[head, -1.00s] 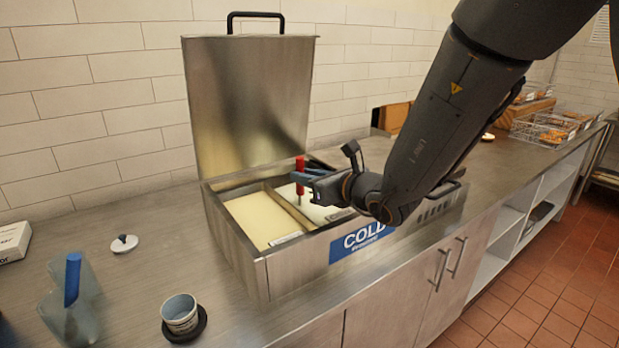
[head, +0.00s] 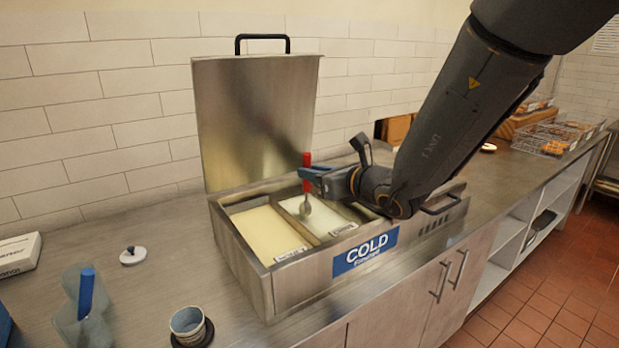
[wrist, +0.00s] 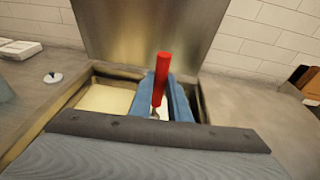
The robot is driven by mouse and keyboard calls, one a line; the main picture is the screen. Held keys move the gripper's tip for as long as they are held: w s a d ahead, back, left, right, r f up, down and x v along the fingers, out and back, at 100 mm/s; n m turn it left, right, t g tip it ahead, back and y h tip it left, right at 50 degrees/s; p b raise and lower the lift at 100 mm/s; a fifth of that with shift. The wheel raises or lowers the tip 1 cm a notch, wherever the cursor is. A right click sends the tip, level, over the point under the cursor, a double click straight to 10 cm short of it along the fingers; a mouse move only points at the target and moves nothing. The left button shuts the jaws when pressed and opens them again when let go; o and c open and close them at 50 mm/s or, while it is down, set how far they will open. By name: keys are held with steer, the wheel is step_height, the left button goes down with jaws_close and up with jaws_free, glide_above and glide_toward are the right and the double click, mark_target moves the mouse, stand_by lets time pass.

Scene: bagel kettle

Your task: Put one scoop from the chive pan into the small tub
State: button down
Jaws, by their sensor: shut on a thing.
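My gripper (head: 318,176) is shut on a red-handled scoop (head: 307,160) and holds it upright over the cold well's second pan (head: 318,217), which has pale contents. The scoop's metal bowl (head: 305,209) hangs at or just above that pan's contents; I cannot tell if it touches or is loaded. In the wrist view the red handle (wrist: 159,80) stands between the blue fingers. The pan labels are too small to read. The small tub (head: 187,322) is open on top and stands on a dark round base at the front left of the counter.
The steel well (head: 248,271) has its lid (head: 255,120) raised behind the pans. A left pan (head: 262,230) holds yellowish contents. A white lid (head: 133,255), a clear scoop with blue handle (head: 86,295) and a white box (head: 17,254) lie left.

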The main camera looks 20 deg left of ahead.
step_height(320, 180, up, 8)
steer(key=d+p, duration=0.1)
steer(key=p, duration=0.3)
steer(key=shift+w+d, duration=0.25)
steer(key=shift+w, duration=0.05)
stand_by(0.5)
